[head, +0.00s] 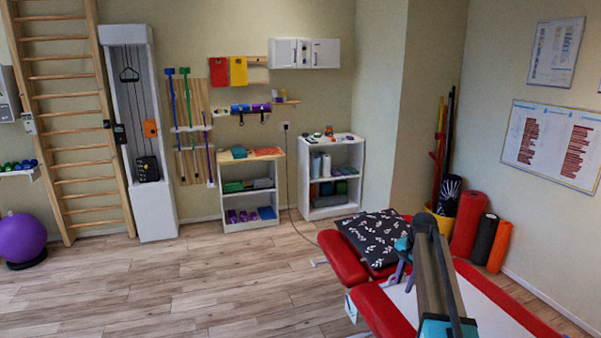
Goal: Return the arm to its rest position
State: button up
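My arm rises from the bottom right edge of the head view, in front of the red treatment table (341,258). My gripper (400,268) seems to be the small greyish-purple part below the teal one, over the table. My own arm partly hides it. I cannot make out its fingers or whether it holds anything.
A dark leaf-patterned pillow (369,238) lies on the table's far end. Red, black and orange rolls (468,225) stand by the right wall. Two white shelf units (331,177) stand at the back. A purple ball (20,238) is at far left. The wooden floor (190,285) left of the table is clear.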

jog(key=s+a+f+n+g, duration=0.1)
jog(key=s+a+f+n, duration=0.3)
jog(key=s+a+f, duration=0.4)
jog(key=s+a+f+n, duration=0.35)
jog(key=s+f, duration=0.25)
jog(key=s, duration=0.4)
jog(key=s+a+f+n+g, duration=0.1)
jog(key=s+a+f+n, duration=0.3)
jog(key=s+a+f, duration=0.5)
jog(key=s+d+f+g+b, duration=0.2)
jog(key=s+f+g+b, duration=0.3)
jog(key=s+f, duration=2.1)
jog(key=shift+d+f+h+b, duration=0.15)
jog(key=shift+f+h+b, duration=0.25)
jog(key=shift+b, duration=2.1)
